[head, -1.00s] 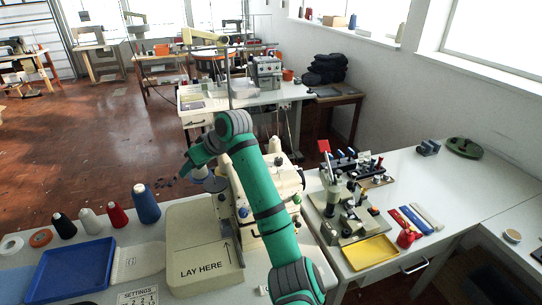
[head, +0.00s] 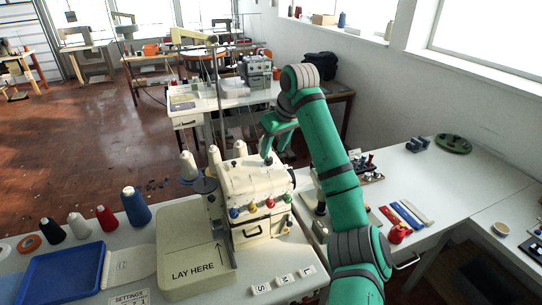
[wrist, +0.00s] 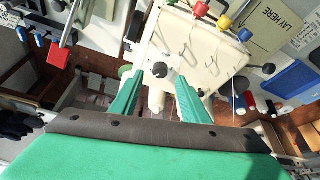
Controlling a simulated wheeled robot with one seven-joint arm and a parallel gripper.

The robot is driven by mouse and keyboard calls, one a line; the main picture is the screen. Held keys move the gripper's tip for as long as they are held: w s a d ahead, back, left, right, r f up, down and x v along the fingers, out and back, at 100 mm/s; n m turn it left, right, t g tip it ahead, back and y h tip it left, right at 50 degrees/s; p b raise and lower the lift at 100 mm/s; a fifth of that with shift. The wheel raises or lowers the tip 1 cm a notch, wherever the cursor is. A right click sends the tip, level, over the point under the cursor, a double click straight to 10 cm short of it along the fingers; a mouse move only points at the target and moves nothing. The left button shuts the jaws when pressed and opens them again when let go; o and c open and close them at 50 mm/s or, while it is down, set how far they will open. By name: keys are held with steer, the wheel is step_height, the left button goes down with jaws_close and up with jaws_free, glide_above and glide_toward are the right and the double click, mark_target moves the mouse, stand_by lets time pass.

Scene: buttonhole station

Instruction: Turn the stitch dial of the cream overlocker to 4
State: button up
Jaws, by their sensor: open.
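The cream overlocker (head: 262,185) stands on the near table, with red, blue, green and yellow knobs along its front. It also shows in the wrist view (wrist: 185,45). A dark round dial (wrist: 160,69) sits on the machine's cream face, between my fingertips as seen in the wrist view. My gripper (wrist: 159,78) is open and empty. In the head view my gripper (head: 274,146) is beside the machine's upper right back. I cannot tell whether a finger touches the dial.
A panel marked LAY HERE (head: 195,262) lies left of the machine. Thread cones, including a blue one (head: 135,206), and a blue tray (head: 65,275) are further left. Small lettered tiles (head: 285,281) lie in front. The right table (head: 455,180) holds several small tools.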

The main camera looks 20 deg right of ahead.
mark_target(269, 159)
steer(key=shift+x, duration=2.1)
steer(key=c, duration=1.1)
